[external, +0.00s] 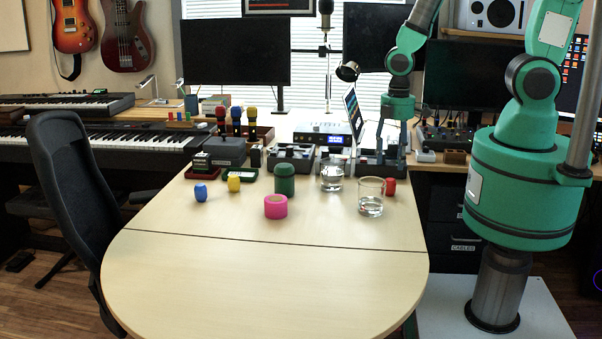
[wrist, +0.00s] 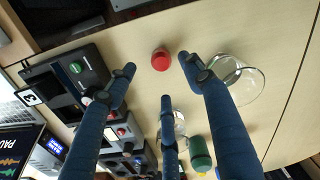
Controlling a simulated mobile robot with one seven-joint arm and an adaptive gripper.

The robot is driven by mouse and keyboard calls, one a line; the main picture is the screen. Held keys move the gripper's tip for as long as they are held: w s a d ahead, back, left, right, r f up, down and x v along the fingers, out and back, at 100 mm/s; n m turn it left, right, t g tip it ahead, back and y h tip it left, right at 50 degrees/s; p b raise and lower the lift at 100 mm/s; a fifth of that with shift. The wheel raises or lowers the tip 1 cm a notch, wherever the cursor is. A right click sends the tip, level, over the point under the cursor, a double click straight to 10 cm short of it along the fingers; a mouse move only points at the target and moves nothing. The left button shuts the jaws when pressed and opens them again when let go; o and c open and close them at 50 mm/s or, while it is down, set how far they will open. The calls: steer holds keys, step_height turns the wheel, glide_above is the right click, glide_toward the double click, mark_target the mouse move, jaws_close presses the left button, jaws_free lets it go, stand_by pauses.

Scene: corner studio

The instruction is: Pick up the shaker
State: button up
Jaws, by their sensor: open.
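A small red shaker-like piece (external: 389,185) stands on the table behind the right glass. In the wrist view the red piece (wrist: 161,60) lies just beyond the gap between my fingertips, with nothing touching it visibly. Similar small barrels, one blue (external: 201,192) and one yellow (external: 234,183), stand at the table's left; which one is the shaker is not labelled. My gripper (external: 391,155) points down at the back right of the table, above and behind the red piece. In the wrist view my gripper (wrist: 156,66) has its fingers spread and empty.
A clear glass (external: 371,200) stands close beside the red piece, and another glass (external: 332,176) stands to its left. A green cylinder (external: 284,180) and a pink roll (external: 276,207) stand mid-table. Dark devices (external: 291,157) line the back. The table's front (external: 265,285) is clear.

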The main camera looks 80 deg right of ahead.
mark_target(391, 179)
steer(key=shift+f+b, duration=0.35)
steer(key=shift+f, duration=1.6)
steer(key=shift+f, duration=0.1)
steer(key=shift+w+f+b, duration=0.1)
steer(key=shift+f+b, duration=0.95)
steer(key=shift+f, duration=1.45)
steer(key=c, duration=1.2)
